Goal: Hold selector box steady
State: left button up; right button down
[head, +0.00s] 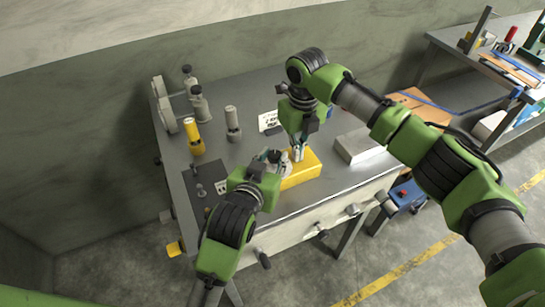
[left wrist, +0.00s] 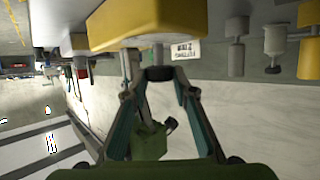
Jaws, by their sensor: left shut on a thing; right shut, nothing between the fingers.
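The selector box is the yellow box (head: 303,172) on the grey workbench, near its front edge. In the left wrist view the box (left wrist: 150,22) fills the top middle. My left gripper (head: 277,160) is at the box's left end and is shut on it; its teal-lined fingers (left wrist: 158,80) reach up to the box in the left wrist view. The exact contact is partly hidden by the gripper. My right gripper (head: 298,153) points down at the top of the box, shut with nothing between its fingers. I cannot tell whether its tips touch the box.
On the bench (head: 255,95), a yellow cylinder (head: 193,138) and a grey cylinder (head: 232,122) stand to the left. A small printed card (head: 269,121) stands behind the box. A pale block (head: 358,146) lies to the right. A dark plate (head: 203,186) lies at the left.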

pick_arm(q)
jog(key=o, duration=1)
jog(key=shift+s+f, duration=0.1)
jog(key=shift+f, duration=0.15)
jog(key=shift+o, duration=0.4)
jog(key=shift+r, duration=0.1)
jog(key=v, duration=0.7)
jog(key=shift+s+r, duration=0.2)
jog(key=shift+s, duration=0.05)
